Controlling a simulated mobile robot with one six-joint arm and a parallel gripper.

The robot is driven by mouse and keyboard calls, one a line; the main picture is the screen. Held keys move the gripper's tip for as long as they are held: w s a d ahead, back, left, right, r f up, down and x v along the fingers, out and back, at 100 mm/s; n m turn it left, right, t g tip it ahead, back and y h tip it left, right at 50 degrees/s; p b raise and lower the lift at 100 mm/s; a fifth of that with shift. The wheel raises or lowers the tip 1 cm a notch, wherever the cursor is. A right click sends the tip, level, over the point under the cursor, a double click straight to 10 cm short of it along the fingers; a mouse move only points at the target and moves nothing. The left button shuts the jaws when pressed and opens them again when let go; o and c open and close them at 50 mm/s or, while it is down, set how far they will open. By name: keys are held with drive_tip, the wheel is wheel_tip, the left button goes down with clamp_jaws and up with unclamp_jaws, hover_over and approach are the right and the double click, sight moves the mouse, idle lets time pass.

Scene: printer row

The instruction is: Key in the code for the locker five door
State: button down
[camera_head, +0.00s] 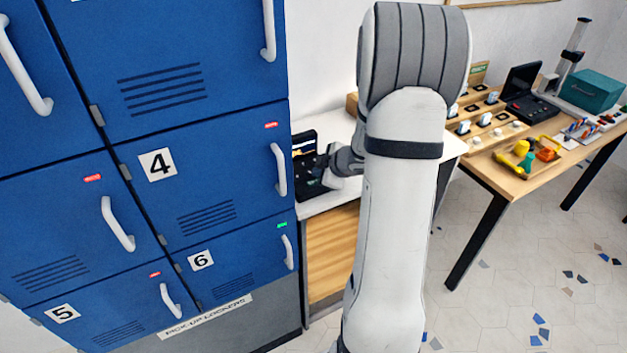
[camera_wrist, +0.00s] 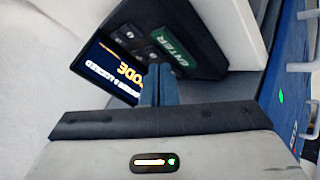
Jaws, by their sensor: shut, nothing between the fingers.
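The locker five door (camera_head: 95,312) is blue, at the lower left in the head view, closed, with a red light and a white handle. The dark keypad terminal (camera_head: 306,185) stands on a white counter right of the lockers, partly hidden by my arm. In the wrist view the keypad (camera_wrist: 208,62) is seen turned. Its lit screen (camera_wrist: 103,70) shows "CODE" and smaller text I cannot read surely. A green ENTER key (camera_wrist: 173,50) and several dark keys show. My gripper (camera_wrist: 158,70) is shut and empty, its tips close to the keys near ENTER; I cannot tell whether they touch.
Locker 6 (camera_head: 231,271) has a green light; locker 4 (camera_head: 200,180) has a red one. All show closed. A wooden table (camera_head: 515,180) with tools, a laptop and a teal box (camera_head: 592,92) stands at the right. The tiled floor between has scattered coloured tiles.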

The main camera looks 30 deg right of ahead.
drive_tip(key=shift+r, duration=0.1)
wheel_tip(320, 180, up, 5)
drive_tip(key=p, duration=0.5)
idle(0.6)
